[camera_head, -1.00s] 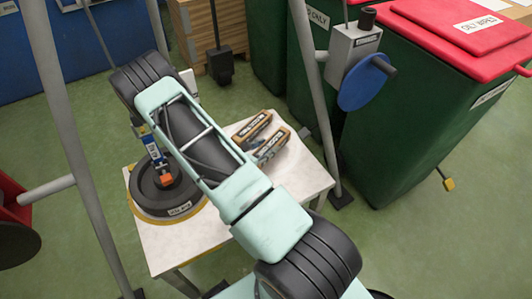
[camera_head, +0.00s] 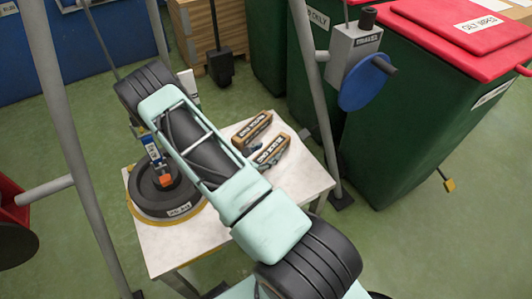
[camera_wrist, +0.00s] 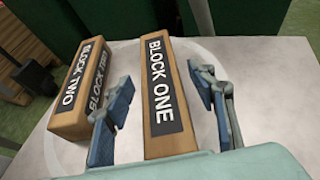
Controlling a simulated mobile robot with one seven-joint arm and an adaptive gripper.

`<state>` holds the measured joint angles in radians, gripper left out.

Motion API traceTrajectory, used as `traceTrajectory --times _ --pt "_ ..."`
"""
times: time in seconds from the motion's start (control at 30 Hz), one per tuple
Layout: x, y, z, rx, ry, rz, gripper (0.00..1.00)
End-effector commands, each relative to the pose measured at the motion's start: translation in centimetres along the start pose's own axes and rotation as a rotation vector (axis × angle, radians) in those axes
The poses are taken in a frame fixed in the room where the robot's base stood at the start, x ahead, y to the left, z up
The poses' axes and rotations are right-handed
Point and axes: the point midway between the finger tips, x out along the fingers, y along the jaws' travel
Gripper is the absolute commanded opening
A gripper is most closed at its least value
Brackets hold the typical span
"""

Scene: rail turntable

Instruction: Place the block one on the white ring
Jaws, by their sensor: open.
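Block one (camera_wrist: 165,95) is a tan block with a black label, lying on the pale tabletop; it also shows in the head view (camera_head: 272,152), partly behind my arm. In the wrist view my gripper (camera_wrist: 165,79) is open, with one blue finger on either side of block one. Whether the fingers touch it I cannot tell.
Block two (camera_wrist: 78,92) lies close to the left of my left finger. A dark round turntable (camera_head: 145,200) with a yellow rim stands at the table's left. Grey posts (camera_head: 72,150) rise beside the table (camera_head: 225,240). Green bins (camera_head: 420,120) stand to the right.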

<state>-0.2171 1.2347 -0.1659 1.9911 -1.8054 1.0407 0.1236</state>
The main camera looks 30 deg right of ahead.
Motion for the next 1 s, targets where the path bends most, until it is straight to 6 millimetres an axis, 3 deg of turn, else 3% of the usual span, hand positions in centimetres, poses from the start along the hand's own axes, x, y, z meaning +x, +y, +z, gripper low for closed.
traceTrajectory --times 0.17,0.4,0.6,1.0 --pt "-2.1 0.1 0.3 -0.001 0.001 0.004 0.52" --pt "-7.5 0.2 0.3 -0.002 0.001 0.005 0.52" --pt "-10.8 0.1 0.2 0.0 0.0 0.003 0.52" --pt "-12.1 0.0 0.2 -0.001 0.0 0.0 0.52"
